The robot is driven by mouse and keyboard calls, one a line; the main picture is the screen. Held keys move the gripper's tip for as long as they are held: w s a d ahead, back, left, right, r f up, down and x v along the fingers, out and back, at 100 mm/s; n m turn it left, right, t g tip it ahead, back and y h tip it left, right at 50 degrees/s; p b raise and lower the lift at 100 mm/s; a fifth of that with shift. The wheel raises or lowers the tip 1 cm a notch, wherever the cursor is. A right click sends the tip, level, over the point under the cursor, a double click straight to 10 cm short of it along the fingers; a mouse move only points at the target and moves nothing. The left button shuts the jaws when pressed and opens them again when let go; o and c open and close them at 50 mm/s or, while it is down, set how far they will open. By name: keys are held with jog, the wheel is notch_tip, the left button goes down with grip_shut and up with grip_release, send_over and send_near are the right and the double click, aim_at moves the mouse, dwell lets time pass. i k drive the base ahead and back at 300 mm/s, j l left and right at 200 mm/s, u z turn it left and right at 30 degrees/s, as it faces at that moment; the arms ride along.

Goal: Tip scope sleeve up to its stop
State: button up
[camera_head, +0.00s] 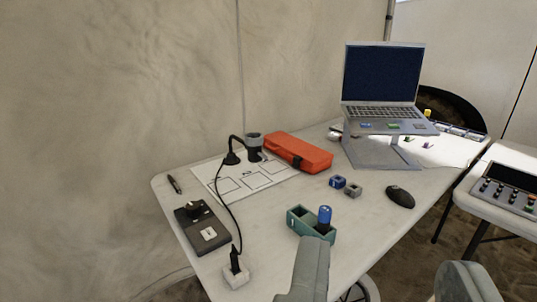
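I take the scope to be the dark upright cylinder (254,148) with a grey ring at its top, at the back left of the table. It stands at the edge of the white printed sheet (224,190), left of the orange case. A black piece on a curved cable is just to its left. I cannot tell which part is the sleeve or how it is tilted; it is small here. My gripper (388,253) shows as two grey-green fingers at the bottom edge, wide apart, with nothing between them. It is well in front of the scope, apart from it.
A teal holder (298,223) with a blue-capped vial (325,214) stands near the front edge. Nearby are blue and grey blocks, a black mouse (400,197), an orange case (298,151) and a laptop (382,80) on a stand. A dark switch box (203,230) and cable lie left.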

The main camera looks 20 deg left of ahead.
aim_at(255, 154)
jog(key=i+j, duration=1)
jog(key=j, duration=0.2)
jog(key=l+z, duration=0.05)
